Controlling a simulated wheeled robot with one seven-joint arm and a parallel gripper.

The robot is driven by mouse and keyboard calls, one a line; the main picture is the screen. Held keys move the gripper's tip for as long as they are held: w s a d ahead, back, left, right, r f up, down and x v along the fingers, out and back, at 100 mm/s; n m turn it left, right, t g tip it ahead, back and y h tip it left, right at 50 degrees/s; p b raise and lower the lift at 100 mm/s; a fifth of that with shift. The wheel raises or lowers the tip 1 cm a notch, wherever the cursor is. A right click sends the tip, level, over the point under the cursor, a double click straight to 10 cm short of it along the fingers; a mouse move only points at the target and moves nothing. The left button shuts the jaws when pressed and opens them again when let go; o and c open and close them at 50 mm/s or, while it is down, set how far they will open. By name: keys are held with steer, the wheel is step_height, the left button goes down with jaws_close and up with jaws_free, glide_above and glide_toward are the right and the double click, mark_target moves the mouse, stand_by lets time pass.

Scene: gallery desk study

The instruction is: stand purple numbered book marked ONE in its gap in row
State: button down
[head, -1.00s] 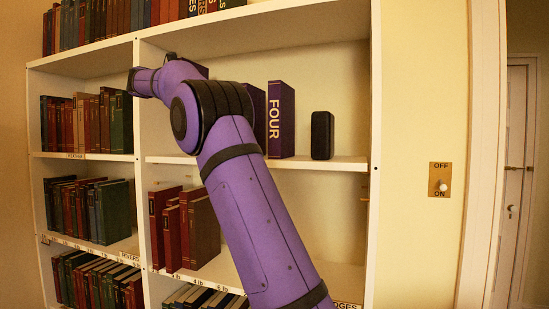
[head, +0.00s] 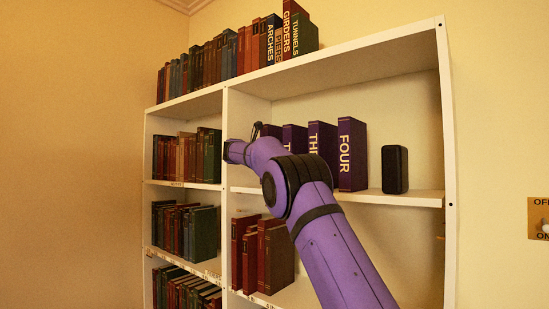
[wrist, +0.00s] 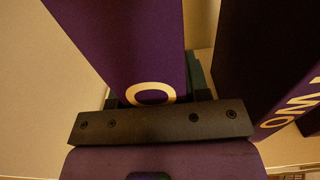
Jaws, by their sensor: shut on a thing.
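The purple book marked ONE (wrist: 120,45) is held between the dark fingers of my gripper (wrist: 155,92) in the wrist view, with a pale letter O showing near the jaws. In the head view its upper part (head: 271,130) shows behind my arm, at the left of the purple row on the middle shelf. To its right in the wrist view stands the book marked TWO (wrist: 262,55), with a narrow gap between them. The THREE book (head: 322,142) and the FOUR book (head: 352,153) stand upright further right. My arm hides the held book's lower part; whether it touches the shelf I cannot tell.
A black speaker-like box (head: 394,170) stands right of FOUR. The white divider (head: 236,112) bounds the shelf bay on the left. Red and brown books (head: 276,255) fill part of the shelf below, and more books stand on top of the bookcase (head: 350,52).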

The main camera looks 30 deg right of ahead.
steer(key=shift+f, duration=0.45)
steer(key=c, duration=0.6)
jaws_free()
steer(key=v, duration=1.2)
steer(key=shift+r, duration=0.15)
